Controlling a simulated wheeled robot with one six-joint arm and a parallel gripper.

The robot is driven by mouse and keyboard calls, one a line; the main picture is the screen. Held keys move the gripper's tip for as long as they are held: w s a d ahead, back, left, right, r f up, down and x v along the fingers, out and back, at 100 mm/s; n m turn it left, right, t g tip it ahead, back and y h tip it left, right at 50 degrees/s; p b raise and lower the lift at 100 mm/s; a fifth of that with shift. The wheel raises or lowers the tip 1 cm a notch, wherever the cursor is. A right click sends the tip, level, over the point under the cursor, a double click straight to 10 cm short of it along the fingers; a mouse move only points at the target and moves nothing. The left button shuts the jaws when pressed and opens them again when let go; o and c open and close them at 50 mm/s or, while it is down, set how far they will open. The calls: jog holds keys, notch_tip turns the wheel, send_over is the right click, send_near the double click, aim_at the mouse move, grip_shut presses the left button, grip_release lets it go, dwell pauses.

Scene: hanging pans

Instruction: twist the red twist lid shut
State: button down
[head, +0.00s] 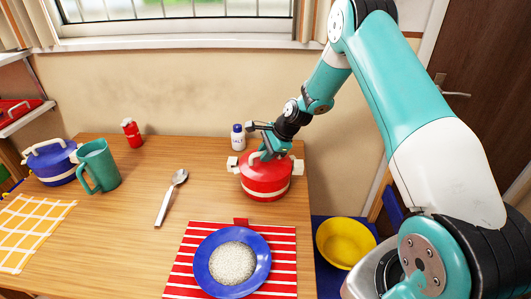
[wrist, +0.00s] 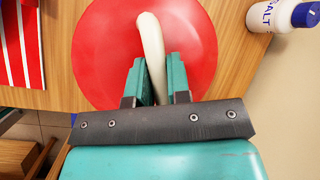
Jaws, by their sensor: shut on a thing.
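The red twist lid (head: 258,172) sits on the red pot (head: 266,191) at the back right of the table. In the wrist view the lid (wrist: 108,55) is a round red disc with a cream bar handle (wrist: 151,40). My gripper (head: 268,153) comes down on the lid from above. In the wrist view its teal fingers (wrist: 154,80) are shut on the handle, one on each side. The fingers and wrist hide the near part of the lid. I cannot tell how far the lid is turned.
A salt shaker (head: 238,139) stands close behind the pot, to the left. A spoon (head: 172,198) lies to the left. In front, a blue plate (head: 204,264) of rice rests on a striped mat (head: 283,250). A teal mug (head: 99,166) and blue pot (head: 50,165) stand far left.

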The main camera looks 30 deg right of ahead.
jog(key=shift+m+t+h+p, duration=0.3)
jog(key=shift+m, duration=0.5)
jog(key=shift+r+m+p, duration=0.1)
jog(key=shift+m+p, duration=0.25)
jog(key=shift+m, duration=0.05)
jog(key=shift+m+t+h, duration=0.3)
jog(key=shift+m+h+p, duration=0.3)
jog(key=shift+m, duration=0.5)
jog(key=c, duration=1)
grip_release()
jog(key=b+v, duration=0.2)
jog(key=v, duration=1.5)
jog(key=shift+s, duration=0.35)
